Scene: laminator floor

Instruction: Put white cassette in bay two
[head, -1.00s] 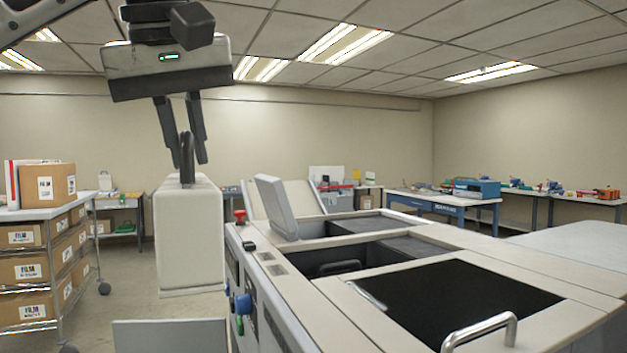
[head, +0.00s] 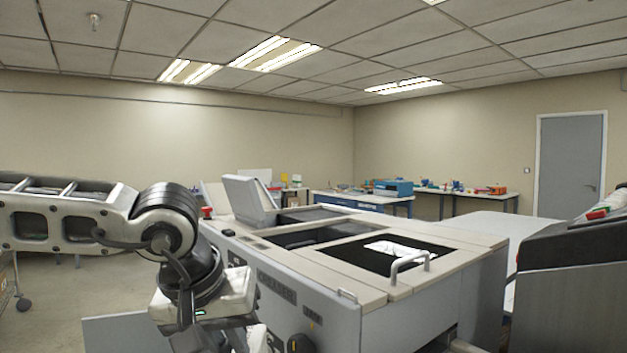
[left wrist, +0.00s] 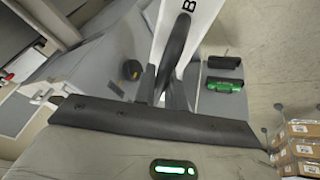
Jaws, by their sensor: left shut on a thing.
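My left gripper (head: 208,308) hangs low at the near left side of the light grey laminator (head: 345,318), pointing down. It is shut on the dark handle (left wrist: 176,45) of the white cassette (left wrist: 203,22), which shows a letter B in the left wrist view. In the head view the cassette is mostly hidden behind the gripper or below the frame. The machine's top has a far open bay (head: 310,214) with a raised lid (head: 247,194), an open middle bay (head: 290,238) and a near dark panel (head: 350,256) with a handle. I cannot read bay numbers. My right gripper is not in view.
A grey console (head: 575,285) with a black top stands close at the right. A dark knob (left wrist: 131,70) and green and black parts (left wrist: 224,85) on the machine's side show near the held cassette. A blue table (head: 362,202) stands at the back. Boxes (left wrist: 298,135) are on a rack.

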